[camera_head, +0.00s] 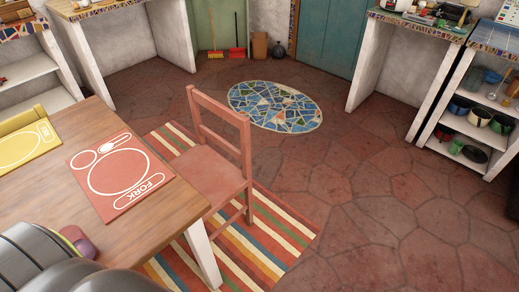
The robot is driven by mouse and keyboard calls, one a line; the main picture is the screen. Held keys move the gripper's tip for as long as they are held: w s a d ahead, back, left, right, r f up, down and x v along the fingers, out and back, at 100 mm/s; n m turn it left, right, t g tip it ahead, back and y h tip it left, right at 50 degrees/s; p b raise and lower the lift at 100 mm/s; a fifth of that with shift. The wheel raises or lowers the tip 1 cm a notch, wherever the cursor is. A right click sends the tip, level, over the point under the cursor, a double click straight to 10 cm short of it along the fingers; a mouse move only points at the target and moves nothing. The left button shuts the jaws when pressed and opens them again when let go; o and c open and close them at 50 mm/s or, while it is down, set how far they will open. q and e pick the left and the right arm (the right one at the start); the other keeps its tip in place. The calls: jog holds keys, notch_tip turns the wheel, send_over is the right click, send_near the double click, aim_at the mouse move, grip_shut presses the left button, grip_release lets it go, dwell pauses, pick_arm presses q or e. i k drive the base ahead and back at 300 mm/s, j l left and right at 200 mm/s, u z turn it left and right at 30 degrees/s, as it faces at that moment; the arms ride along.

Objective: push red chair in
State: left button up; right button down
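The red chair (213,165) stands upright at the right side of the wooden table (148,232), with its backrest away from the table. Its seat front is close to the table edge; whether part of it lies under the tabletop is hidden. Its legs are on a striped rug (265,236). Neither of my grippers can be made out in the head view. A dark, rounded grey shape fills the lower left corner, in front of the table.
A red placemat (118,176) and a yellow placemat (25,146) lie on the table. A mosaic oval mat (275,106) lies on the floor behind the chair. Shelves with pots (468,112) stand at the right. The stone floor between is clear.

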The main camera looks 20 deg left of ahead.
aim_at(215, 177)
jog(key=i+u, duration=0.1)
jog(key=i, duration=0.55)
jog(key=i+l+u, duration=0.1)
jog(key=i, duration=0.55)
jog(key=i+l+u, duration=0.1)
jog(key=i+u, duration=0.15)
jog(key=u, duration=0.2)
jog(key=i+l+u, duration=0.15)
jog(key=u, duration=0.3)
jog(key=i+l+u, duration=0.25)
jog(key=u, duration=0.15)
jog(key=i+l+u, duration=0.15)
jog(key=u, duration=0.3)
jog(key=l, duration=0.1)
